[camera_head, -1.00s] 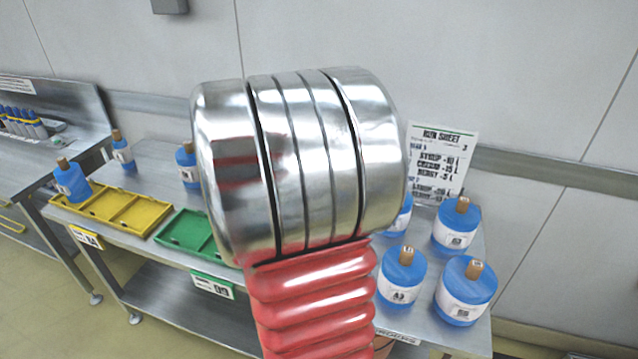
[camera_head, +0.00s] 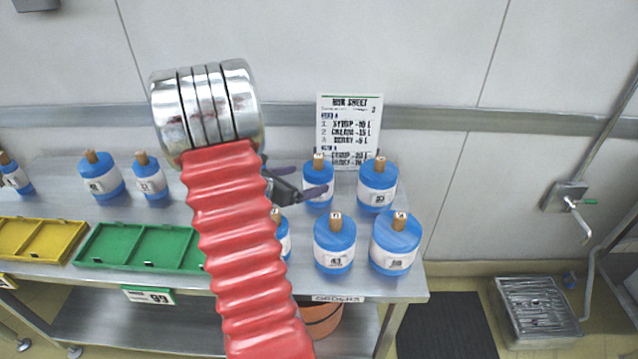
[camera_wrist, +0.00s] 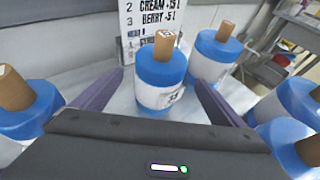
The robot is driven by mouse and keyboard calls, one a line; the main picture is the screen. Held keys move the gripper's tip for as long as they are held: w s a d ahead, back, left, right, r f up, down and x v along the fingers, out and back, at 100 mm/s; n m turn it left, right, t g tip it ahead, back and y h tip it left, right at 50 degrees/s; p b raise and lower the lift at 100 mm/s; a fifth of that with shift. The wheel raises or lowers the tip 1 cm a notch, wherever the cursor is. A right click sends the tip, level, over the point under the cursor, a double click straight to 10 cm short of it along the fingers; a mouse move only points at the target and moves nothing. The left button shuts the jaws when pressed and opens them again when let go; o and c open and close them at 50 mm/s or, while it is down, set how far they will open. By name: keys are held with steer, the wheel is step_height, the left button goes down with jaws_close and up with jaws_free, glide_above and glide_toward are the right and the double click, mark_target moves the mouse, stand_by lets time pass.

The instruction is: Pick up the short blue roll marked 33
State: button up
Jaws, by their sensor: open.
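My gripper (camera_head: 306,180) is open above the right part of the table, beside a blue roll (camera_head: 318,186) with a brown core and white label. In the wrist view this roll (camera_wrist: 158,82) stands upright between and beyond the two fingers, with its label too blurred to read surely. Another blue roll (camera_head: 377,186) stands to its right, and its label looks like 33, though small. It also shows in the wrist view (camera_wrist: 212,58), behind and right of the first. The gripper holds nothing.
Blue rolls stand close in front, one at the middle (camera_head: 334,245) and one at the right (camera_head: 395,244). A roll shows at the left of the wrist view (camera_wrist: 22,118). A run sheet (camera_head: 349,130) stands behind. Green (camera_head: 140,247) and yellow (camera_head: 40,240) trays lie left.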

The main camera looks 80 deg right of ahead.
steer(key=shift+x, duration=1.1)
steer(key=shift+x, duration=2.65)
steer(key=shift+w, duration=0.1)
steer(key=c, duration=1.8)
